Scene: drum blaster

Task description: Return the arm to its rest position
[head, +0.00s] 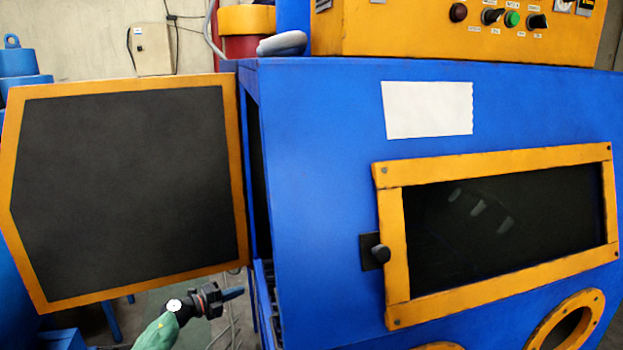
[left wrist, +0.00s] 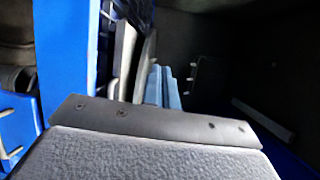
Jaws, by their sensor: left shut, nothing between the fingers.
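My left arm comes in at the bottom of the head view, with a green sleeve and a dark wrist. In the left wrist view the blue fingers (left wrist: 164,85) lie side by side, shut and empty. My right gripper is in neither view.
The orange-framed door stands swung out to the left. A control panel (head: 450,28) sits on top. In the left wrist view a blue upright edge (left wrist: 62,60) stands left of the fingers.

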